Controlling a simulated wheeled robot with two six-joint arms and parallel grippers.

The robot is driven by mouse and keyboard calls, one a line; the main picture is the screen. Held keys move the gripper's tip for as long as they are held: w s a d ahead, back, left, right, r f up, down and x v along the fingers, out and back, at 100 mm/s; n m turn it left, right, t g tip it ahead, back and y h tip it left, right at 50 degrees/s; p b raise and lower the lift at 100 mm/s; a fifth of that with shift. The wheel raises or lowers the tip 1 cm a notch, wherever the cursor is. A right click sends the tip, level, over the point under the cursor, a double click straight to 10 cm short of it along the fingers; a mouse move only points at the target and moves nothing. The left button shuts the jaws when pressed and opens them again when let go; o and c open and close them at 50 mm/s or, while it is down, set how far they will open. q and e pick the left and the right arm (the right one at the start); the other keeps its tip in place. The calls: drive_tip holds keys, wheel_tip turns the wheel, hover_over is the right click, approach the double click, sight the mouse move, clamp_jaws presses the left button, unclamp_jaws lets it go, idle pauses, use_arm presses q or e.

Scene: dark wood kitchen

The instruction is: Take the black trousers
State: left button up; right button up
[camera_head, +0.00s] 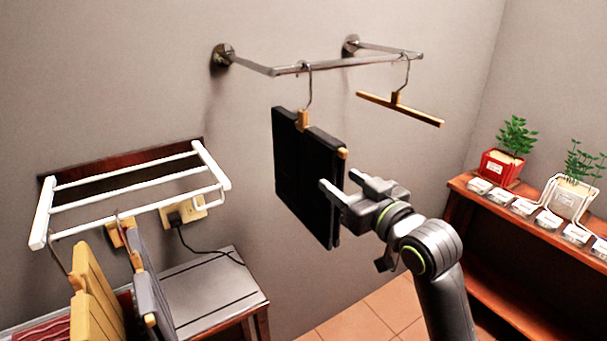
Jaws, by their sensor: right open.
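The black trousers (300,170) hang folded over a wooden hanger (303,119), whose hook sits on the metal wall rail (345,64). My right gripper (338,188) is open, with its fingers pointing left at the right edge of the trousers. The fingertips overlap that edge in the picture. I cannot tell whether they touch the cloth or have it between them. My left gripper is not in view.
An empty wooden hanger (400,108) hangs at the rail's right. A white rack (130,190) at left holds yellow (95,295) and grey (152,290) garments above a small table (205,290). A wooden shelf (520,220) with potted plants (503,165) stands at right.

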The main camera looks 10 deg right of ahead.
sight(326, 177)
drive_tip(key=shift+a+f+p+x, duration=0.15)
drive_tip(key=shift+p+x, duration=0.1)
drive_tip(key=shift+x, duration=0.6)
drive_tip(key=shift+a+f+p+x, duration=0.1)
drive_tip(key=shift+f+p+x, duration=0.1)
drive_tip(key=shift+x, duration=0.7)
drive_tip(key=shift+a+f+p+x, duration=0.1)
drive_tip(key=shift+p+x, duration=0.15)
drive_tip(key=shift+x, duration=0.6)
drive_tip(key=shift+d, duration=0.1)
drive_tip(key=shift+c, duration=0.2)
drive_tip(key=shift+r, duration=0.1)
clamp_jaws()
